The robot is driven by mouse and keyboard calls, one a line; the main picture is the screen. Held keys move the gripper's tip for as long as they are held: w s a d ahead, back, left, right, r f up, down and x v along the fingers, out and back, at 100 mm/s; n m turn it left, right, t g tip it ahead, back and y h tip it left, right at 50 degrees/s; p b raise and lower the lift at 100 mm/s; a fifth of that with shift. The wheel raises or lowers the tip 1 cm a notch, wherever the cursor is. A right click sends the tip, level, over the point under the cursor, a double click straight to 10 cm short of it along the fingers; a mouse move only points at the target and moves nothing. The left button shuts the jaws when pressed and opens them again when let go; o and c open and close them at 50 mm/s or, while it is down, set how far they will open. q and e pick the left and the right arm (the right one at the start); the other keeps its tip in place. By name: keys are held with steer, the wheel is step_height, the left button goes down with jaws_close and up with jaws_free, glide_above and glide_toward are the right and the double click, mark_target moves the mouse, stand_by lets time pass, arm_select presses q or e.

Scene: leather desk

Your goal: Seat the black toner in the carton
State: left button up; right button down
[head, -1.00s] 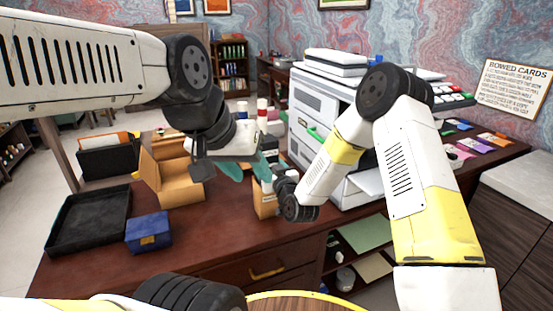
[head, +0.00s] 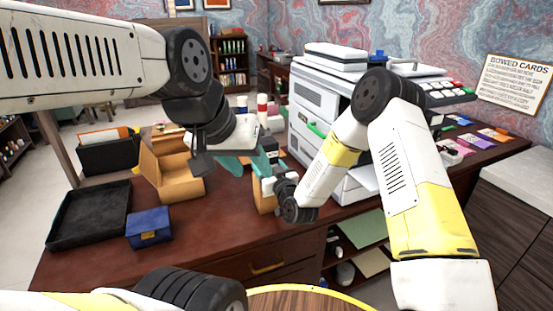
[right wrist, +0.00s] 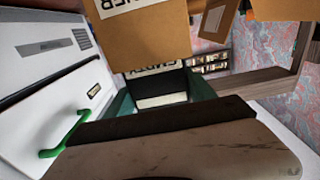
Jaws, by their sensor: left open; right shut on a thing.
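A small brown carton (head: 264,199) stands on the desk in front of the printer. In the right wrist view, the carton (right wrist: 145,35) shows upside-down lettering ending in "NER". The black toner (right wrist: 164,88), with a pale lower part, is between the teal fingers of my right gripper (right wrist: 162,97). In the head view, a dark piece that looks like the toner (head: 270,147) shows above the right fingertips (head: 264,170). My right gripper is shut on it, by the carton's upper end. Whether the toner is inside the carton is hidden.
An open brown box (head: 180,188), a blue box (head: 149,228) and a black tray (head: 88,215) lie to the left. The printer (head: 315,105) with a green handle stands close on the right. The desk's front (head: 205,240) is clear.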

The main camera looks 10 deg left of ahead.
steer(key=shift+f, duration=1.35)
steer(key=shift+c, duration=1.2)
jaws_free()
steer(key=v, duration=0.7)
steer(key=shift+s+d, duration=0.25)
steer(key=shift+s, duration=0.1)
steer(key=shift+r, duration=0.1)
